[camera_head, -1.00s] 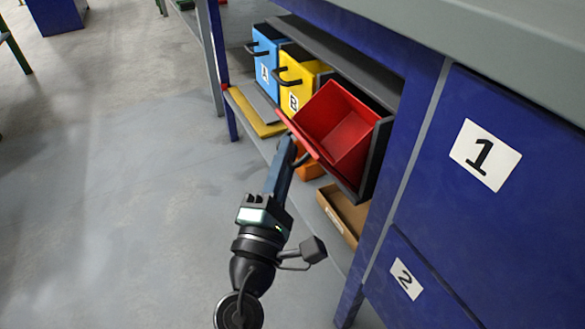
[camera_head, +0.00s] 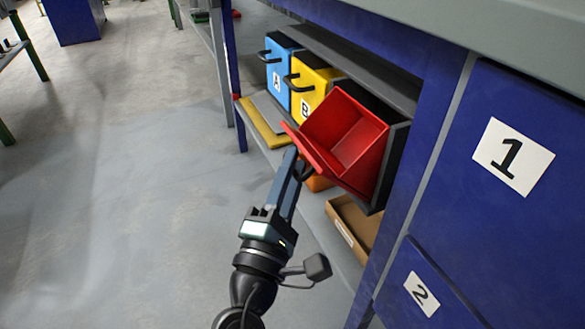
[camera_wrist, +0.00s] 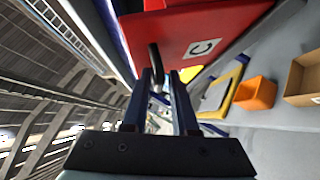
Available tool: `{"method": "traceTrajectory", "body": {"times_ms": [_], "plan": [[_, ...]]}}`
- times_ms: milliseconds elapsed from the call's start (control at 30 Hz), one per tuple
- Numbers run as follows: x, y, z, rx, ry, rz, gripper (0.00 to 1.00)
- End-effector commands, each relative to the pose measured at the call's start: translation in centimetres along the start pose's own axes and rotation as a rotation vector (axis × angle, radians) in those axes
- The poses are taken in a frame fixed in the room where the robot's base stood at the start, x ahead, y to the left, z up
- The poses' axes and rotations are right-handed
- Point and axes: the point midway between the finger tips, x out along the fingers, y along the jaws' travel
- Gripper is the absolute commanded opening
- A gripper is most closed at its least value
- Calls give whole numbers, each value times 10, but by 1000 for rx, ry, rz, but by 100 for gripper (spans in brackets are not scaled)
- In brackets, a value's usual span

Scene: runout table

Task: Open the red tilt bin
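The red tilt bin (camera_head: 350,135) is tipped forward out of the shelf, its hollow inside showing. Its front, labelled C, fills the top of the wrist view (camera_wrist: 230,30). A black handle (camera_wrist: 154,58) on that front reaches down between my fingers. My gripper (camera_head: 293,158) is at the handle, below the lower left of the bin's front. In the wrist view my gripper (camera_wrist: 161,85) has its fingers apart, with the handle close to the left finger and a gap towards the right one. The handle's far end is partly hidden.
A blue bin A (camera_head: 278,75) and a yellow bin B (camera_head: 308,92) stand to the left in the same row. Below are an orange box (camera_wrist: 256,94) and a cardboard box (camera_head: 352,228). Blue doors 1 (camera_head: 500,210) and 2 (camera_head: 410,300) are at right.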

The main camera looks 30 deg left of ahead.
Motion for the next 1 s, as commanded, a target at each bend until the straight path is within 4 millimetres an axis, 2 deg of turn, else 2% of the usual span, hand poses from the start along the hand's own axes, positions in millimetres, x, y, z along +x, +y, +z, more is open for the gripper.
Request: {"method": "traceTrajectory", "body": {"times_ms": [33, 67, 333, 467, 567, 1000], "plan": [[0, 0, 0, 0, 0, 0, 38], [0, 0, 0, 0, 0, 0, 42], [0, 0, 0, 0, 1, 0, 42], [-7, -1, -1, 0, 2, -2, 42], [-19, -2, -1, 0, 3, -2, 42], [-102, -4, -2, -1, 3, -2, 42]]}}
